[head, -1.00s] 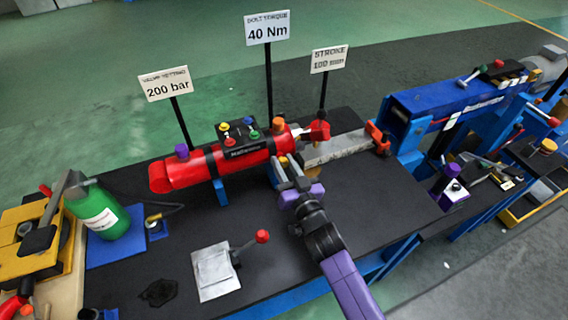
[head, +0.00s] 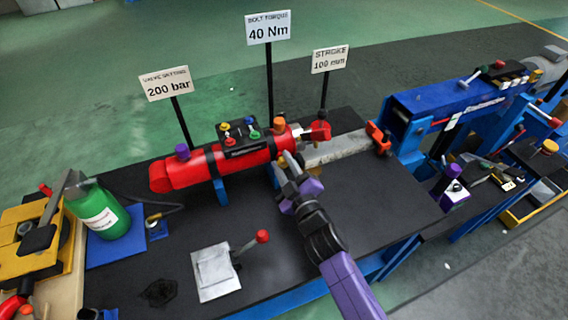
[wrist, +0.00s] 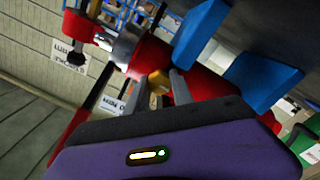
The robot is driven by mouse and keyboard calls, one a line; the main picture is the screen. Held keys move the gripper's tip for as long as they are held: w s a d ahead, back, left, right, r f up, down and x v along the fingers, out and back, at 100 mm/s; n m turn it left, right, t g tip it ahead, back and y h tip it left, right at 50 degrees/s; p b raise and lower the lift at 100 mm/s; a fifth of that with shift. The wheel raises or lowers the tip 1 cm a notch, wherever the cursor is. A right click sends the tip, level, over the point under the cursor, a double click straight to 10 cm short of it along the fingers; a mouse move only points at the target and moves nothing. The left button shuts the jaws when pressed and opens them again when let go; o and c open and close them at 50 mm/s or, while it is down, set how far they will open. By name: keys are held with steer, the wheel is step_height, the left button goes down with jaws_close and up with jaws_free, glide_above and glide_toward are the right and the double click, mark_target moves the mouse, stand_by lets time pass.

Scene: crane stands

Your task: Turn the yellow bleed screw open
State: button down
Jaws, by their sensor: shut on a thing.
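The red cylinder (head: 205,164) lies on blue supports on the dark bench, with a grey rod at its right end. The yellow bleed screw (wrist: 158,81) shows in the wrist view on the cylinder's underside or near side, between my two finger tips. My gripper (head: 287,161) is at the right end of the cylinder, and its fingers (wrist: 160,88) are closed on the screw. In the head view the fingers mostly hide the screw. How far it is turned cannot be told.
Colored knobs and a valve block (head: 240,135) sit on top of the cylinder. Signs on posts stand behind it, including the 40 Nm sign (head: 268,28). The front right bench is clear.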

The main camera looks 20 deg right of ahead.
steer(key=shift+n, duration=1.7)
steer(key=shift+f, duration=0.1)
steer(key=c, duration=1.1)
jaws_free()
steer(key=shift+s, duration=0.1)
steer(key=shift+a+f, duration=0.1)
